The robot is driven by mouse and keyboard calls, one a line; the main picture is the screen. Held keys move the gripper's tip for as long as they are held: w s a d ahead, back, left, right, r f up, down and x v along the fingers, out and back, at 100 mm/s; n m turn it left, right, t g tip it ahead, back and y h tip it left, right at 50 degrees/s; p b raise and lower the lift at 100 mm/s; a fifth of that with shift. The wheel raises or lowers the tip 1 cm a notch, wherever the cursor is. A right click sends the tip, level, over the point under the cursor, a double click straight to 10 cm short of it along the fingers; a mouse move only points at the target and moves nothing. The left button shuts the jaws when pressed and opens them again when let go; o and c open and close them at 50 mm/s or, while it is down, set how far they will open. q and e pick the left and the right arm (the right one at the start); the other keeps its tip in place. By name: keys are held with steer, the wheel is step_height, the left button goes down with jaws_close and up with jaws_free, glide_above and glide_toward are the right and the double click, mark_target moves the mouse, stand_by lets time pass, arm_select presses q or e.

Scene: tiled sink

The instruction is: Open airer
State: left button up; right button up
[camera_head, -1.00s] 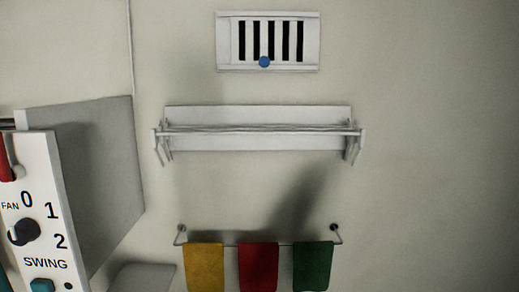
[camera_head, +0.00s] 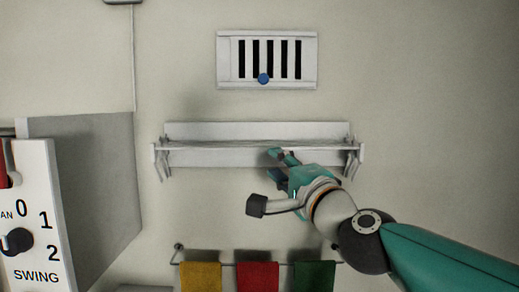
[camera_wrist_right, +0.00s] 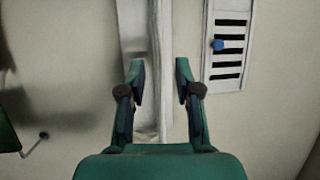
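The airer (camera_head: 235,130) is a white folding rack on the wall, folded up close to it, with a front bar (camera_head: 215,148) and hinged arms at both ends. My right gripper (camera_head: 278,154) is at the front bar, right of its middle. In the right wrist view the airer (camera_wrist_right: 135,45) runs up the picture, and the right gripper (camera_wrist_right: 160,72) has its two fingers apart with nothing clearly between them. The bar lies just beyond the fingers; I cannot tell whether they touch it. My left gripper does not show.
A white vent (camera_head: 267,60) with a blue knob is above the airer. Below is a rail with a yellow towel (camera_head: 200,277), a red towel (camera_head: 257,277) and a green towel (camera_head: 314,277). A control box (camera_head: 35,215) with a dial stands at left. The wall at right is bare.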

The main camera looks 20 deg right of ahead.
mark_target(258, 149)
arm_select(q)
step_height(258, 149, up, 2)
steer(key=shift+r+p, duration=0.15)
steer(key=shift+p, duration=0.85)
arm_select(e)
steer(key=x, duration=0.9)
steer(key=shift+w+r, duration=0.1)
steer(key=shift+w, duration=0.3)
jaws_close()
